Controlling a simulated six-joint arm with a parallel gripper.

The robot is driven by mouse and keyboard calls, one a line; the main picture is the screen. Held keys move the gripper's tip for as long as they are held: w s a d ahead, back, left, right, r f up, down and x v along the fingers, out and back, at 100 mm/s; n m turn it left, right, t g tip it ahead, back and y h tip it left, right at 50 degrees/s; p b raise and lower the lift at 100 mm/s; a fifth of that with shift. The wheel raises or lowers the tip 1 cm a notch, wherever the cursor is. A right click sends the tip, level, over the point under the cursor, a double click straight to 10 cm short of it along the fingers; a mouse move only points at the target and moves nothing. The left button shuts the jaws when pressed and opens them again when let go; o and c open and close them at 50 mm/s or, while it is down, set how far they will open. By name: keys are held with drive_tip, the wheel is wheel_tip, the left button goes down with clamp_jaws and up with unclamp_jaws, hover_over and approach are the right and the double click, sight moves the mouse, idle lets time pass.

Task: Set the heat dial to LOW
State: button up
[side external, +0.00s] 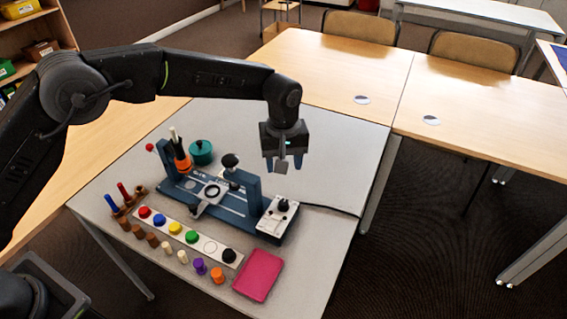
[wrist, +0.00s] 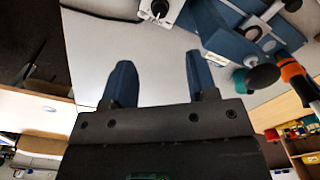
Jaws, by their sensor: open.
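The heat dial is a black knob (side external: 283,205) on a white control panel (side external: 269,226) at the right end of a blue bench device (side external: 231,205). In the wrist view the knob (wrist: 160,8) shows at the top edge, partly cut off, with a small mark on its white panel. The markings around it are too small to read. My gripper (side external: 289,163) is open and empty, pointing down above and behind the panel. In the wrist view the gap between its two fingers (wrist: 159,65) shows only grey table, and the knob lies beyond the fingertips.
A blue upright (side external: 253,193) and a black-topped lever (side external: 230,160) stand left of the panel. An orange-handled tool (side external: 181,155) and a teal pot (side external: 201,151) are further left. Coloured pegs, a button strip (side external: 209,246) and a pink pad (side external: 258,275) lie in front. The grey table's back right is clear.

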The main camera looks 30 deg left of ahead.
sight(284, 202)
drive_tip(key=shift+m, duration=0.3)
drive_tip(key=shift+c, duration=0.8)
drive_tip(key=shift+m, duration=0.5)
wheel_tip(284, 202, down, 14)
drive_tip(key=m, duration=2.8)
drive_tip(key=shift+c, duration=0.3)
drive_tip(key=c, duration=0.6)
